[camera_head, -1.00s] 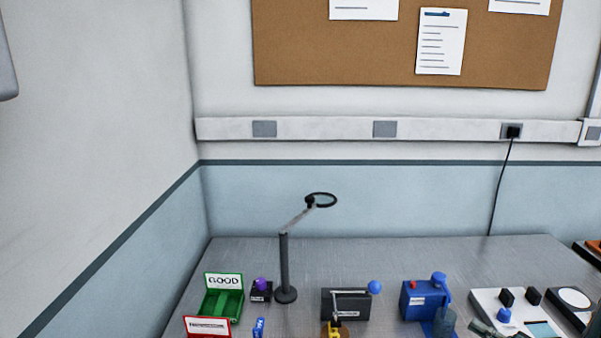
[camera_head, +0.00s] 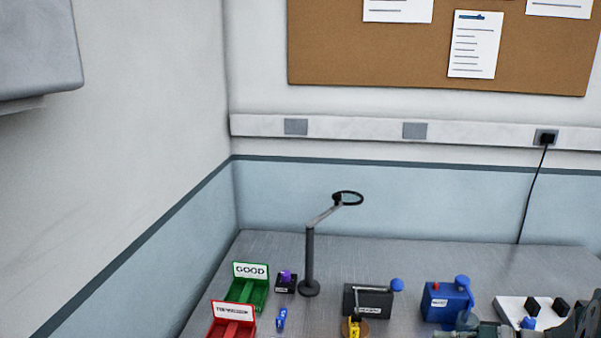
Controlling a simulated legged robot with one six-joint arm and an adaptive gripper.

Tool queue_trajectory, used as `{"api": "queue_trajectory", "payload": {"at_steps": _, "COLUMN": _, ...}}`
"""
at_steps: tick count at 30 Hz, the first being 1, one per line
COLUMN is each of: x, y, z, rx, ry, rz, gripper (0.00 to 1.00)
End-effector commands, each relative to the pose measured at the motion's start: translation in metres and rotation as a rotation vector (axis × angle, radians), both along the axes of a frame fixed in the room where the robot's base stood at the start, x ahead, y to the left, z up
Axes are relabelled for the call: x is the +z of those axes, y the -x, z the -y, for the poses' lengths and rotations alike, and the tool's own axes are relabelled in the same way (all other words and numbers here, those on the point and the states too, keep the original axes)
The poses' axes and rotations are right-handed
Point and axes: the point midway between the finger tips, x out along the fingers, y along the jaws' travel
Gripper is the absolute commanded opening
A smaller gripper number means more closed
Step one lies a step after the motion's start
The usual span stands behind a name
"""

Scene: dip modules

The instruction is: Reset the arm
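My arm enters from the lower right corner.
On the grey bench (camera_head: 420,262) stand a green GOOD bin (camera_head: 262,295), a red bin (camera_head: 240,332), a black lamp stand (camera_head: 309,262), a black box (camera_head: 368,303), a blue device (camera_head: 440,305) and a white panel (camera_head: 510,307). The bench's back strip is mostly clear.

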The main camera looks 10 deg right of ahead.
Motion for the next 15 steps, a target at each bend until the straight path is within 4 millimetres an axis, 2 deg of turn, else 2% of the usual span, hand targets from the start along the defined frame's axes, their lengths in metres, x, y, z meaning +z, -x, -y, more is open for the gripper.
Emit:
{"api": "queue_trajectory", "payload": {"at_steps": 1, "x": 0.005, "y": 0.003, "z": -0.023, "rx": 0.058, "ry": 0.052, "rz": -0.039, "gripper": 0.0}}
{"api": "queue_trajectory", "payload": {"at_steps": 6, "x": 0.009, "y": 0.025, "z": -0.086, "rx": 0.216, "ry": 0.269, "rz": -0.192, "gripper": 0.0}}
{"api": "queue_trajectory", "payload": {"at_steps": 9, "x": 0.011, "y": 0.042, "z": -0.113, "rx": 0.279, "ry": 0.418, "rz": -0.253, "gripper": 0.0}}
{"api": "queue_trajectory", "payload": {"at_steps": 15, "x": 0.015, "y": 0.076, "z": -0.146, "rx": 0.342, "ry": 0.733, "rz": -0.293, "gripper": 0.0}}
